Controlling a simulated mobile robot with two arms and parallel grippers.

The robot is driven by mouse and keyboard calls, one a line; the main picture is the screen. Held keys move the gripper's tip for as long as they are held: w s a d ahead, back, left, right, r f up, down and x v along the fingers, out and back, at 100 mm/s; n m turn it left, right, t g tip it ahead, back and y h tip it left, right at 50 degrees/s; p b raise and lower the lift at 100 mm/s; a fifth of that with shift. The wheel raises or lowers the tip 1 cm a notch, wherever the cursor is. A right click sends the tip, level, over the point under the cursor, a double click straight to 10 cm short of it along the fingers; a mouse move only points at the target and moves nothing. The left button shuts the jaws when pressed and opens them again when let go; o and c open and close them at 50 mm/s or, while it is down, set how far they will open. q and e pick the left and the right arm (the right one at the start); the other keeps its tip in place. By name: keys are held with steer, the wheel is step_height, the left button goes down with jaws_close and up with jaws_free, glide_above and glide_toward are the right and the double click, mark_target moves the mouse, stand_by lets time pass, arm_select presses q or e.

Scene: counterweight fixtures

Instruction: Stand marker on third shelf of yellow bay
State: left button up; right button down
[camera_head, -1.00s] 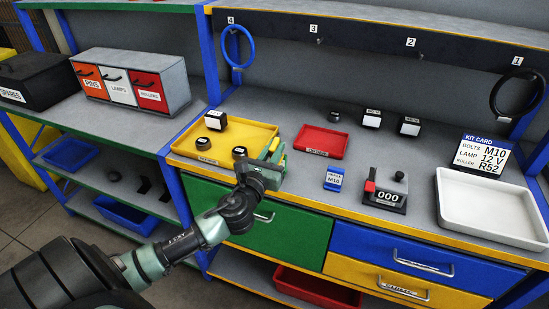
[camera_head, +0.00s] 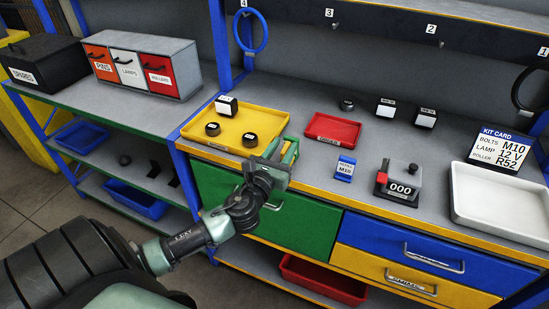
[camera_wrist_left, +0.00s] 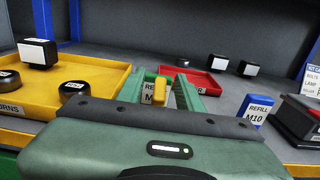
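My left gripper (camera_head: 281,152) is over the front of the bench, beside the yellow tray's right side. In the left wrist view its green fingers (camera_wrist_left: 160,92) stand on both sides of a small yellow piece with a white label starting "RE" and "M", which appears to be the marker (camera_wrist_left: 159,90). The fingers hide much of it. A separate blue marker lettered "REFILL M10" (camera_head: 345,168) stands on the bench to the right of the gripper; it also shows in the left wrist view (camera_wrist_left: 256,110). My right gripper is out of view.
A yellow tray (camera_head: 190,132), a red tray (camera_head: 333,130), a counter reading 000 (camera_head: 398,187) and a white tray (camera_head: 500,205) are on the bench. Green shelving (camera_head: 110,165) stands left, with yellow structure (camera_head: 20,130) at the far left edge. Drawers lie under the bench.

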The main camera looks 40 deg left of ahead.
arm_select(q)
steer(key=b+v, duration=0.2)
steer(key=v, duration=0.8)
steer(key=s+d+f+n+g+h, duration=0.1)
steer(key=s+d+f+n+g, duration=0.15)
steer(key=f+n, duration=0.75)
steer(key=s+d+f+n+g+h, duration=0.1)
steer(key=s+f+n+g, duration=0.15)
steer(key=f, duration=1.25)
steer(key=s+d+f+n+g+h, duration=0.1)
steer(key=s+d+f+n+g, duration=0.15)
steer(key=f+n, duration=0.75)
steer(key=s+d+f+n+g, duration=0.1)
steer(key=s+f+n+g, duration=0.1)
steer(key=s+f, duration=0.6)
steer(key=s+d+f+n+g+h, duration=0.1)
steer(key=s+d+f+n+g, duration=0.1)
steer(key=s+f, duration=0.6)
steer(key=s+d+f+n+g, duration=0.1)
steer(key=s+f+n+g, duration=0.3)
steer(key=s+f, duration=0.5)
steer(key=s+g, duration=0.1)
steer(key=s, duration=0.5)
steer(key=shift+d, duration=0.3)
steer(key=shift+f, duration=0.1)
